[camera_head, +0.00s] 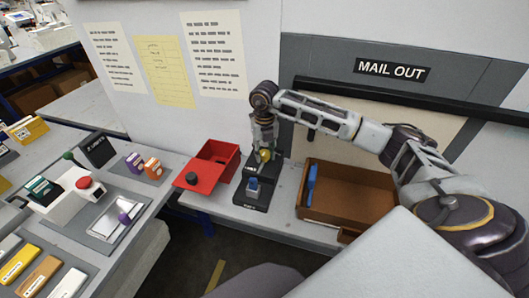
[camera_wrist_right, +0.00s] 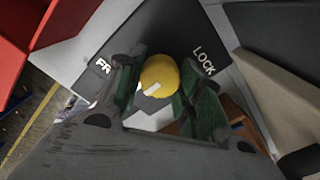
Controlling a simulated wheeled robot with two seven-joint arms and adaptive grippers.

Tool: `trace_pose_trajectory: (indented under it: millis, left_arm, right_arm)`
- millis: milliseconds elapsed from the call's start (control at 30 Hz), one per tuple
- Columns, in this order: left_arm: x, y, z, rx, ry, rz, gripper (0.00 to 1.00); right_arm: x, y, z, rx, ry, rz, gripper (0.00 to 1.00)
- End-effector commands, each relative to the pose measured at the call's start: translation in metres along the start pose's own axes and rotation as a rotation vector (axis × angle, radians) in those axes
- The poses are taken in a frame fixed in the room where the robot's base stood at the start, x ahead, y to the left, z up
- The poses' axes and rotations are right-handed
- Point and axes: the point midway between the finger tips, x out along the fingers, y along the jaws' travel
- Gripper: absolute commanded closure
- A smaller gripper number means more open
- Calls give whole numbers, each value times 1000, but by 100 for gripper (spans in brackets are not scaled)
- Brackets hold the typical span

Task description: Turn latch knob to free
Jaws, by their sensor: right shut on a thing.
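The yellow latch knob (camera_wrist_right: 160,73) sits between the green-padded fingers of my right gripper (camera_wrist_right: 157,92) in the right wrist view. The fingers are shut on it. A white mark on the knob points toward the lower left of that view. The dark panel (camera_wrist_right: 170,30) carries "LOCK" to the right of the knob and a partly hidden "FR..." to its left. In the head view my right gripper (camera_head: 263,143) reaches down from above onto the knob (camera_head: 265,156), which is partly covered. My left gripper is not in view.
A blue knob (camera_head: 253,185) stands on the black base in front of the latch. A red open box (camera_head: 212,160) is to the left, and a brown tray (camera_head: 345,200) with a blue item is to the right. A "MAIL OUT" sign (camera_head: 392,69) hangs behind.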

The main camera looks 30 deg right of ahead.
Motion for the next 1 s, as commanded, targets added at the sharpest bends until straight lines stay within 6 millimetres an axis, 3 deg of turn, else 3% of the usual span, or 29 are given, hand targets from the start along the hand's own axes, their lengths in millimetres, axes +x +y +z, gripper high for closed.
trace_pose_trajectory:
  millis: [167, 200, 333, 767, 1000]
  left_arm:
    - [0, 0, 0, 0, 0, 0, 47]
    - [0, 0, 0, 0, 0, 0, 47]
    - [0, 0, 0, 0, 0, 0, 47]
    - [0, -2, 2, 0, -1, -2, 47]
    - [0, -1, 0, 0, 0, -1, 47]
  right_arm:
    - [0, 0, 0, 2, -1, 0, 88]
    - [0, 0, 0, 2, -1, 0, 59]
    - [0, 0, 0, 1, -1, 0, 42]
    - [-2, 0, 0, -1, -1, 1, 42]
    - [-20, 0, 1, -1, -3, 1, 42]
